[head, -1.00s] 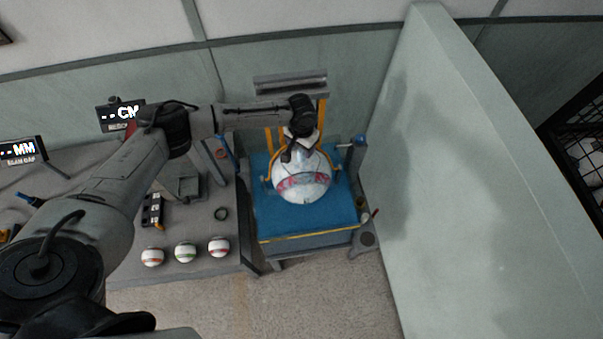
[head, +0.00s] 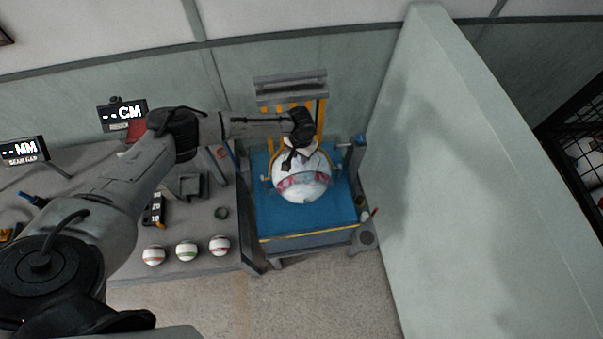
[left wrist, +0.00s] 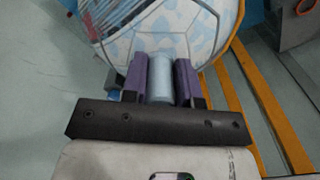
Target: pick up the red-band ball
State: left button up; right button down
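Three small white banded balls stand in a row on the grey bench: the left one has an orange-red band (head: 154,256), the middle one a green band (head: 186,250), the right one a red band (head: 220,246). A much larger white ball (head: 303,184) with a pink-red band sits on the blue press bed. My left gripper (head: 292,158) is at the top of this large ball, far from the small balls. In the left wrist view its purple fingers (left wrist: 160,75) close on a pale grey-blue cylinder (left wrist: 160,82) against the large ball (left wrist: 150,30). My right gripper is not in view.
The press (head: 290,88) has yellow uprights and a blue bed (head: 275,215). A pale partition wall (head: 480,190) stands at the right. Two display screens (head: 122,113) (head: 24,150) stand on the bench. My left arm covers part of the bench.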

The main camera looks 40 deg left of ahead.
pick_arm(q)
grip_shut()
jog(key=shift+r, duration=0.15)
dwell(0.4)
